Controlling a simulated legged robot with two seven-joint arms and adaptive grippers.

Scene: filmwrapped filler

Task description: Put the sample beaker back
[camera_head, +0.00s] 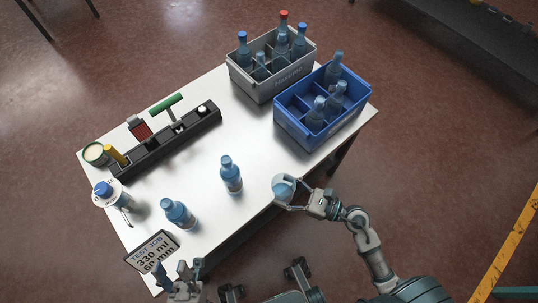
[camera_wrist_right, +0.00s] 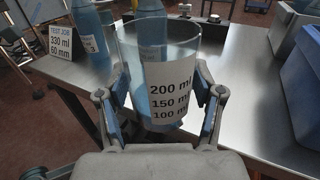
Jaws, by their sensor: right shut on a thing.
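The sample beaker (camera_head: 283,186) is clear, with a white label marked 100, 150 and 200 ml. My right gripper (camera_head: 286,192) is shut around its sides at the table's near right edge. In the right wrist view the beaker (camera_wrist_right: 158,62) stands upright between the two fingers of my right gripper (camera_wrist_right: 165,105), and its inside looks bluish. I cannot tell whether its base touches the table. My left gripper (camera_head: 178,270) is at the near left corner by the sign, its fingers apart and empty.
Grey (camera_head: 262,88) and blue (camera_head: 305,143) bottle crates stand at the back right.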

